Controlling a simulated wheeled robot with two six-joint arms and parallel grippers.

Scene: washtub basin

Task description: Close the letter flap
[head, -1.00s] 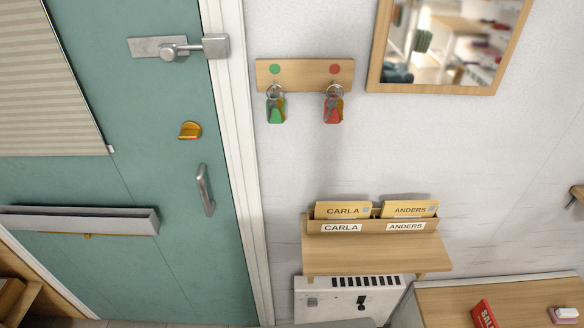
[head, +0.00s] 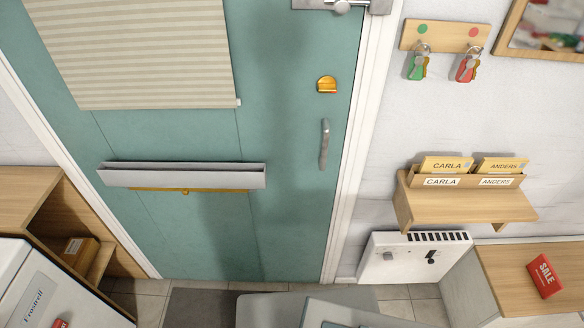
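The teal door (head: 290,220) carries a long grey letter tray (head: 182,177) with an open top, across its lower middle. Just below the tray shows a narrow brass strip with a small knob, which looks like the letter flap (head: 186,191). The tray hides what lies behind it, and I cannot tell how far the flap stands open. Neither of my grippers is in view.
The door has a handle (head: 325,145), a brass lock knob (head: 326,85) and a blind (head: 150,50). A shelf with letters (head: 465,207) and a heater (head: 413,257) are to the right. A wooden cabinet (head: 50,215) and white appliance (head: 45,295) are at left.

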